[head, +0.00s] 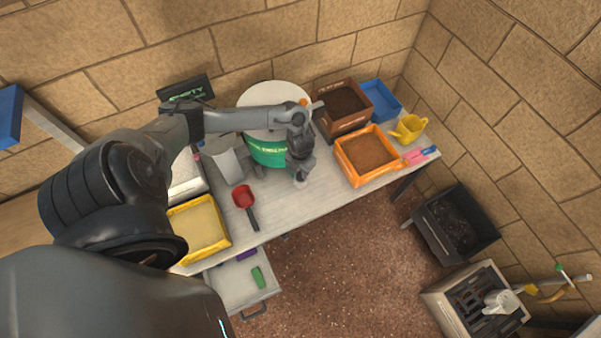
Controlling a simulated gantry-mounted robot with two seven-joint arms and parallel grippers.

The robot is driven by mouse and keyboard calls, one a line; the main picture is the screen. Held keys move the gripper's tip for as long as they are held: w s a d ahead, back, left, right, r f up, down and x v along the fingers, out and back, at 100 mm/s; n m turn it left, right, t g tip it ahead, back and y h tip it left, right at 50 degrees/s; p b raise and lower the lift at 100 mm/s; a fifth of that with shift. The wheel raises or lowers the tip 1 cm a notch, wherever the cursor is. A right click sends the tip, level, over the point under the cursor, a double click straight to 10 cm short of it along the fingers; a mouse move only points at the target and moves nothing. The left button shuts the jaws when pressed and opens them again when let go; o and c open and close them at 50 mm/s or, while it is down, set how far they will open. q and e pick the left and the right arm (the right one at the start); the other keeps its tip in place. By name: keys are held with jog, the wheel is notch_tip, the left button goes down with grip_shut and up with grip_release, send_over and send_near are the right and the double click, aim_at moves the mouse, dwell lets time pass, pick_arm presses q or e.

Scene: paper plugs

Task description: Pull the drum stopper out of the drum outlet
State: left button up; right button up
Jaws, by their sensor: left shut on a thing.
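The drum (268,150) is green with a pale round lid and stands at the back of the table. My left arm reaches across in front of its lid. My left gripper (300,174) points down at the drum's front right side, low and close to the table. It is shut on the drum stopper, which the fingers almost wholly hide. The drum outlet is hidden behind the gripper and wrist, so I cannot tell whether the stopper is in it or clear of it. My right gripper is not in view.
An orange tray (393,166), a brown box (327,119) and a yellow watering can (410,128) stand right of the drum. A red scoop (243,196) and a yellow tray (222,237) are to the left. The table's front middle (318,205) is clear.

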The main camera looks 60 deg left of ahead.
pick_arm(q)
grip_shut()
jog(key=shift+r+p, duration=0.3)
jog(key=shift+r, duration=0.05)
jog(key=shift+r, duration=0.25)
dwell(0.8)
jog(key=shift+r+p, duration=0.35)
jog(key=shift+p, duration=0.2)
jog(key=shift+r+p, duration=0.45)
jog(key=shift+r, duration=0.1)
jog(key=shift+r+p, duration=0.95)
jog(key=shift+r, duration=0.4)
jog(key=shift+r+p, duration=0.25)
jog(key=shift+p, duration=0.2)
